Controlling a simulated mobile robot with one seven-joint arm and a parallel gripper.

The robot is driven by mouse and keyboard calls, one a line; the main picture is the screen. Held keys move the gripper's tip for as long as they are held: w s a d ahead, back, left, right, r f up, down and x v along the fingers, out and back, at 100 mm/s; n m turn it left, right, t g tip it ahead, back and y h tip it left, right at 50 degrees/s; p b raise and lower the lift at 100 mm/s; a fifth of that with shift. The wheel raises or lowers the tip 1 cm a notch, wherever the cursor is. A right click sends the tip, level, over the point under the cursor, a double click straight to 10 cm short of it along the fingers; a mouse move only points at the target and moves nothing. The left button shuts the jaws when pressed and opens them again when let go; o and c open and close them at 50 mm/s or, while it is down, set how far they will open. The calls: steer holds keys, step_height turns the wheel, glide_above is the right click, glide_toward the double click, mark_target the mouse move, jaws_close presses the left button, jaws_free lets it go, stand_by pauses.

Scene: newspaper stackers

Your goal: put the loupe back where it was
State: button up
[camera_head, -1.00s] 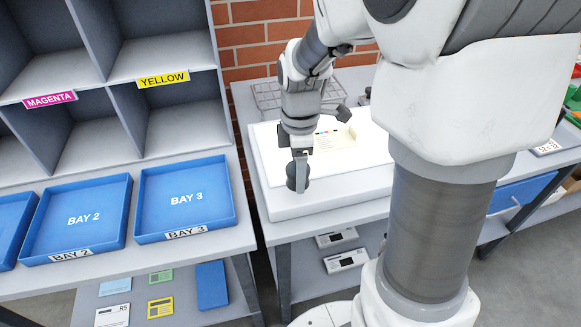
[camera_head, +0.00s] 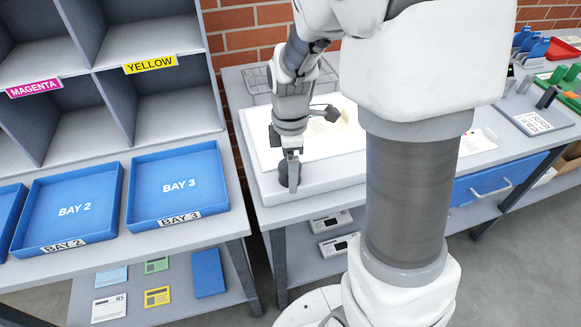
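The loupe looks to be the small dark round piece (camera_head: 284,174) at the tip of my gripper (camera_head: 290,172). My gripper points down over the front left part of the white light table (camera_head: 322,187), with one finger seen in front of the dark piece. It seems shut on it, as the piece stays between the fingers. I cannot tell whether the loupe touches the white surface or is just above it. The far finger is hidden.
A pale printed sheet (camera_head: 325,124) lies on the light table behind my gripper. A wire tray (camera_head: 257,80) is at the back. Blue bay trays (camera_head: 178,187) stand on the left bench, across a narrow gap. A blue drawer (camera_head: 497,181) is at the right.

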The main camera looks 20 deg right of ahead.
steer(key=r+p, duration=0.2)
steer(key=r, duration=0.9)
steer(key=shift+w, duration=0.2)
steer(key=s+r+m+t, duration=0.3)
steer(key=s+r+m, duration=0.1)
steer(key=s+m, duration=0.3)
steer(key=s+r+m+t, duration=0.2)
steer(key=s+r+m, duration=0.2)
steer(key=s+m, duration=0.3)
steer(key=shift+m+t, duration=0.4)
steer(key=shift+m, duration=0.7)
steer(key=shift+s+r, duration=0.1)
steer(key=shift+r, duration=0.1)
steer(key=shift+r+p, duration=0.55)
steer(key=shift+p, duration=0.15)
